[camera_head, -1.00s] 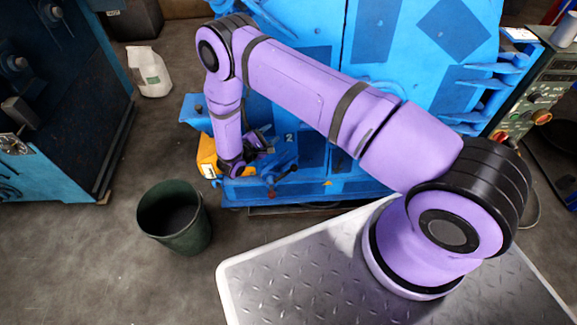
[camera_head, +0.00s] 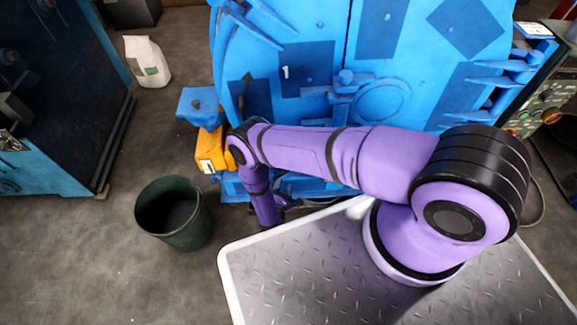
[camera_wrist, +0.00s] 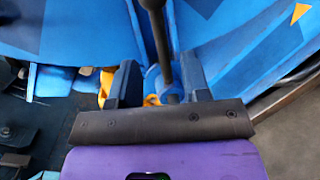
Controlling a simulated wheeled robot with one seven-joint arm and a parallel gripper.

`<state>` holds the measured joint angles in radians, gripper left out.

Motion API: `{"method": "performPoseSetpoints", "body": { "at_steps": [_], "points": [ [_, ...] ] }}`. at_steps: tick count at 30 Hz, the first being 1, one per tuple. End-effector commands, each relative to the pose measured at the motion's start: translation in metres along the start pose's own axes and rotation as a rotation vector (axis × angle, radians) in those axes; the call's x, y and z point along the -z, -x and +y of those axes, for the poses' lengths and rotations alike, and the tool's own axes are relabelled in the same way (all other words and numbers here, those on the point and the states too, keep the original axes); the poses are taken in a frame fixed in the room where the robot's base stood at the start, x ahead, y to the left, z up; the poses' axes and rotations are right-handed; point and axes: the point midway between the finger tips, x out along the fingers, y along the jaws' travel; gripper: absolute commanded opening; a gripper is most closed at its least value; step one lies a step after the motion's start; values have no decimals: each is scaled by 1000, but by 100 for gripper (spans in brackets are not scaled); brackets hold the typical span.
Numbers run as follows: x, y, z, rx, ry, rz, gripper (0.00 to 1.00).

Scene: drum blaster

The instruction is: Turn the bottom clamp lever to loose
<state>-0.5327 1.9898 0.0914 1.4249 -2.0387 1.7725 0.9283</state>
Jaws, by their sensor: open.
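My gripper (camera_wrist: 158,66) is open in the wrist view, with one dark finger on each side of a dark lever rod (camera_wrist: 160,38). The rod runs from the top edge of the picture down between the fingers to a blue pivot (camera_wrist: 152,82). I see no clear contact between fingers and rod. I take this rod to be the bottom clamp lever. In the head view my arm covers the lever and most of the gripper, low at the front of the blue drum blaster (camera_head: 310,28).
A yellow-orange box (camera_head: 211,150) is fixed on the machine's left side. A dark green bin (camera_head: 173,213) stands on the floor at left. A white jug (camera_head: 147,62) stands further back. A control panel (camera_head: 545,100) is at right. Floor around the bin is clear.

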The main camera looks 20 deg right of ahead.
Motion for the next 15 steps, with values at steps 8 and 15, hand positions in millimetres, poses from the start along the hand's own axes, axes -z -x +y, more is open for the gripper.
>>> {"method": "performPoseSetpoints", "body": {
  "at_steps": [8, 15],
  "points": [
    [-2, -48, -1, 3, -1, -5, 43],
    [-1, -84, 0, 3, -1, -3, 43]
  ]
}}
